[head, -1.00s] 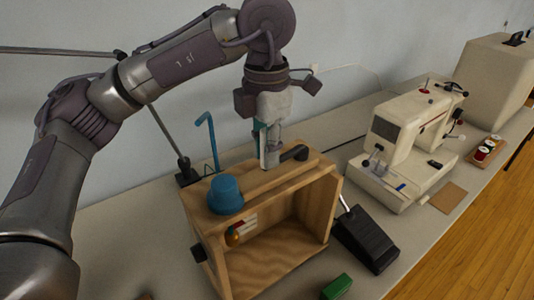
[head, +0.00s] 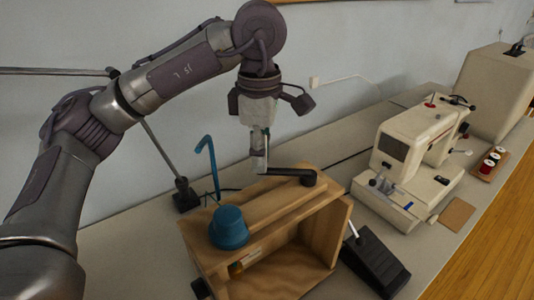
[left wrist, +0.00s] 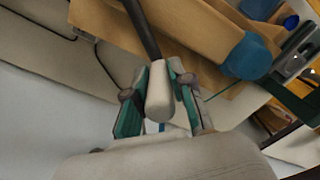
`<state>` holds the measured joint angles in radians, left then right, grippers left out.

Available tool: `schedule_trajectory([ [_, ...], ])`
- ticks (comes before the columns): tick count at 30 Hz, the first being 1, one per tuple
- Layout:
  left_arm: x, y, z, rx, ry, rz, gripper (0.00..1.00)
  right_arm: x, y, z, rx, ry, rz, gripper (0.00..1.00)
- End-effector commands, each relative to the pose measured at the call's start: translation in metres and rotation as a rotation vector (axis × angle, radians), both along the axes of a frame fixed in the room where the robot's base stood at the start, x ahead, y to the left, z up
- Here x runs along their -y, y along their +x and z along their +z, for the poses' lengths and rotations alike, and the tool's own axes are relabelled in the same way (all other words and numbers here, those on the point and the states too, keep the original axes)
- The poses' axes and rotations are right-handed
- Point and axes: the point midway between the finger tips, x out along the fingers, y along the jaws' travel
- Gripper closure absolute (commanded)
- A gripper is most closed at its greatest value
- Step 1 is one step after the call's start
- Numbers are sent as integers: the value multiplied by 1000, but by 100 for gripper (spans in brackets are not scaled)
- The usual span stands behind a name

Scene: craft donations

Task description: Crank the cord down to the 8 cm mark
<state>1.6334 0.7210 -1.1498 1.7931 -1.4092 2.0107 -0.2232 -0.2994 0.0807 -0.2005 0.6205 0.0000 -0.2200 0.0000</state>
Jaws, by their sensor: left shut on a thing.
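A wooden box (head: 325,247), open at the front, stands on the table with a crank on its top. The crank's black arm (head: 292,172) runs left from a dark round hub (head: 308,178). My left gripper (head: 260,160) is at the arm's free end. In the left wrist view, its two fingers (left wrist: 158,98) are closed around the pale crank handle (left wrist: 158,92), with the black arm (left wrist: 143,28) leading away. My right gripper is not in view.
A blue knob-like piece (head: 228,228) sits on the box's top left. A blue hooked rod (head: 206,160) stands behind it. A black pedal (head: 370,262) is right of the box, with a sewing machine (head: 412,160) and thread spools (head: 490,162) farther right.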

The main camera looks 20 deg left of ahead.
Motion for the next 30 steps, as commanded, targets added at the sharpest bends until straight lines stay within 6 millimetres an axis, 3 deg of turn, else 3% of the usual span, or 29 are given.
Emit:
schedule_trajectory([
  [20,-6,3,2,7,-3,20,100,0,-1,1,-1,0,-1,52],
  [21,-6,3,2,7,-3,20,71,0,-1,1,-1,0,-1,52],
  [24,-6,3,2,6,-3,19,54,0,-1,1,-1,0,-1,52],
  [30,-6,3,1,4,-2,17,52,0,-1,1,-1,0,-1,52],
])
